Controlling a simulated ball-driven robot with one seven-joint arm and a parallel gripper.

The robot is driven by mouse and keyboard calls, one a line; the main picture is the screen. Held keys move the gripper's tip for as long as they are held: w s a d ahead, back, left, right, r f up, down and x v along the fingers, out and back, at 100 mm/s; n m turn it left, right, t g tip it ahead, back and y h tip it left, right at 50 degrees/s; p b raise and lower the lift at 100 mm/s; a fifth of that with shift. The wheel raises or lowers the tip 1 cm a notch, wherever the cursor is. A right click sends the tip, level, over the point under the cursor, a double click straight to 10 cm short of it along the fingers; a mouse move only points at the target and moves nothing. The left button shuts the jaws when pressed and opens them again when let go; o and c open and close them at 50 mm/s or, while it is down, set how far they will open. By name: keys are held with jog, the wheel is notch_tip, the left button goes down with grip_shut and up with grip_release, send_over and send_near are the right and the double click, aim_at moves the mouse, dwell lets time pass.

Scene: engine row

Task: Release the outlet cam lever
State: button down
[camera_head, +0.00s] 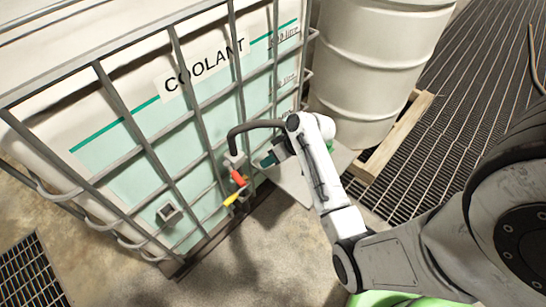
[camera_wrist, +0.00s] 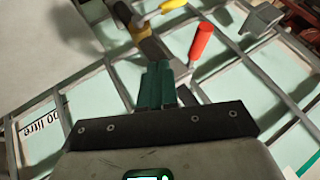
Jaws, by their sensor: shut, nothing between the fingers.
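The outlet of the coolant tank has a red-handled lever (camera_head: 237,178) and a yellow handle (camera_head: 236,197), low at the tank's front corner. In the wrist view the red lever (camera_wrist: 201,43) stands just right of my fingertips, and the yellow handle (camera_wrist: 171,6) lies beyond them. A grey metal fitting (camera_wrist: 152,47) sits directly ahead of the fingertips. My gripper (camera_head: 268,160), with teal fingers, is right of the red lever. Its fingers are shut and empty in the wrist view (camera_wrist: 157,66). Whether they touch the fitting or the lever I cannot tell.
A dark hose (camera_head: 255,125) arches from the outlet behind my arm. The tank's metal cage bars (camera_head: 190,85) surround the outlet. A white drum (camera_head: 375,60) on a wooden pallet (camera_head: 395,140) stands to the right. Concrete floor (camera_head: 285,250) lies open in front.

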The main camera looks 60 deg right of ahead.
aim_at(236, 175)
jog(key=w+a+f+p, duration=0.1)
jog(key=w+a+f, duration=0.1)
jog(key=w+a, duration=0.2)
jog(key=shift+w+a+f, duration=0.2)
jog(key=shift+a+f, duration=0.15)
jog(key=shift+a, duration=0.15)
jog(key=shift+a+m+h+p, duration=0.15)
jog(key=shift+m+h+p, duration=0.15)
jog(key=shift+m+p, duration=0.15)
